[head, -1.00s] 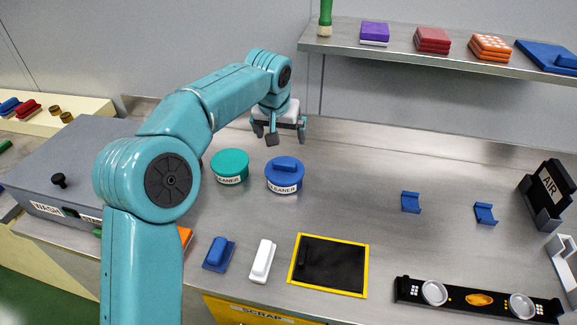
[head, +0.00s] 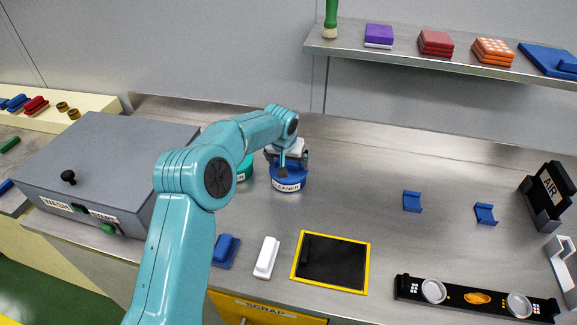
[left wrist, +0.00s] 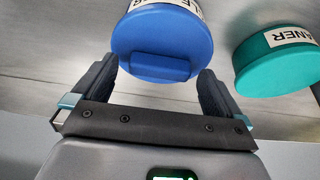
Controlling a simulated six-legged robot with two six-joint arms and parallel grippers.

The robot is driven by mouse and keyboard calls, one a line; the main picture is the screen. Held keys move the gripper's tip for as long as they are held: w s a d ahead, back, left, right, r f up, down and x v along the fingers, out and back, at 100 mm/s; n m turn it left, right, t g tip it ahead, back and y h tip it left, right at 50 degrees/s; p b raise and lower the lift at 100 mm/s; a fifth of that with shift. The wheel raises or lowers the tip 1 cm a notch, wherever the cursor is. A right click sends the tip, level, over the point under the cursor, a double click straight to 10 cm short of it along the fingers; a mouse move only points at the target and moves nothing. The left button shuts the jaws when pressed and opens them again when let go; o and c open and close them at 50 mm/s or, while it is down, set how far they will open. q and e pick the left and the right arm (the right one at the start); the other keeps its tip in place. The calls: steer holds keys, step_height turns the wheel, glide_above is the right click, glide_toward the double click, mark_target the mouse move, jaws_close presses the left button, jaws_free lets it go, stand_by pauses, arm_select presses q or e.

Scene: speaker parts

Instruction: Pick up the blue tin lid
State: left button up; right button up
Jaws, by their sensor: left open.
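The blue tin labelled CLEANER (head: 290,184) stands on the steel bench, and my left gripper (head: 292,165) is right over it. The blue lid with its raised bar handle (left wrist: 162,62) fills the top middle of the left wrist view. My left gripper (left wrist: 160,88) is open there, with one finger on each side of the handle. I cannot tell whether the fingers touch the lid. My right gripper is not in view.
A teal tin (left wrist: 278,62) stands close beside the blue one, partly behind my arm in the head view. A grey wash box (head: 105,165) is at the left.

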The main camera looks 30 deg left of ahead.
arm_select(q)
steer(key=shift+w+f, duration=0.15)
steer(key=shift+f, duration=0.15)
steer(key=c, duration=1.1)
steer(key=shift+r, duration=0.1)
